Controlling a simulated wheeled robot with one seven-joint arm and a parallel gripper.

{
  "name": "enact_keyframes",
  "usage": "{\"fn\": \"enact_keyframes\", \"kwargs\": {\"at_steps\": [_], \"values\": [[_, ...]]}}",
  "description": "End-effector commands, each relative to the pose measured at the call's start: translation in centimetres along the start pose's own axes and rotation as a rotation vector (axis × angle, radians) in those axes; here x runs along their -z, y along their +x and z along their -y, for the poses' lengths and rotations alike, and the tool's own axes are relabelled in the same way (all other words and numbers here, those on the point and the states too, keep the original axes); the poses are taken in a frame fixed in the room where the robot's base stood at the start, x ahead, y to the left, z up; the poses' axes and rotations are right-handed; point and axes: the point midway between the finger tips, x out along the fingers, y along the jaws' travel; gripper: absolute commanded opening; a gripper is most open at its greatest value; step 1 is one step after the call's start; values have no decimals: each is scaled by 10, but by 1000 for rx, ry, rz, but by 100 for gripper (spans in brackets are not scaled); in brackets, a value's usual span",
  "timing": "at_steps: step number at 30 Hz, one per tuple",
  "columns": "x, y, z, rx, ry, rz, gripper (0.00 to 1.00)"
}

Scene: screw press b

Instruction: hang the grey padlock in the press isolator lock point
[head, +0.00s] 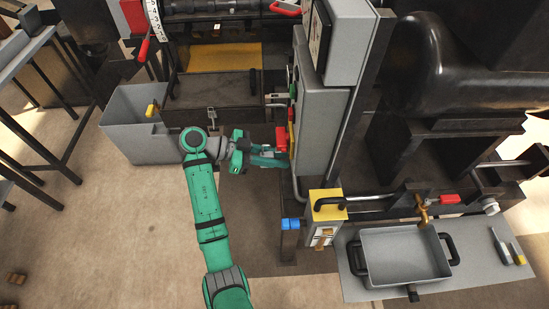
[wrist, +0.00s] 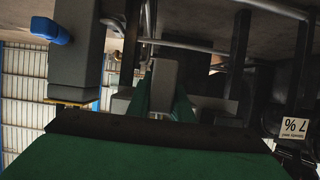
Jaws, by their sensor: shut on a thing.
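My gripper (head: 277,158) reaches right, its green fingers close to the side of the grey cabinet. In the wrist view a plain grey block, which I take to be the grey padlock (wrist: 163,78), shows between the two green fingers (wrist: 163,105). Its shackle cannot be made out, and in the head view the fingers mostly hide it. The press isolator, with a red part (head: 281,138) and a yellow plate (head: 291,138), is on the cabinet's left side, just above and beside the fingertips. The lock point itself is too small to tell, and I cannot tell whether the padlock touches it.
The grey cabinet (head: 318,120) and its conduit stand right of my gripper. A yellow-topped box (head: 326,205) with a black handle and a blue knob (head: 291,224) are below. A grey bin (head: 135,135) stands left. A grey tray (head: 403,257) is lower right. Open floor lies left.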

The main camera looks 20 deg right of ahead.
Motion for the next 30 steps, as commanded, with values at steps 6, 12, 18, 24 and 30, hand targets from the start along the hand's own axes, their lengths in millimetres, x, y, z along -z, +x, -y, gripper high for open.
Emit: {"fn": "enact_keyframes", "kwargs": {"at_steps": [6, 12, 18, 24, 30], "values": [[3, 7, 0, -2, 2, 0, 0], [6, 14, 0, -7, 4, 0, 0], [5, 12, 0, -1, 1, 1, 0], [4, 9, 0, 2, 0, 0, 0], [4, 9, 0, -1, 0, 0, 0]]}}
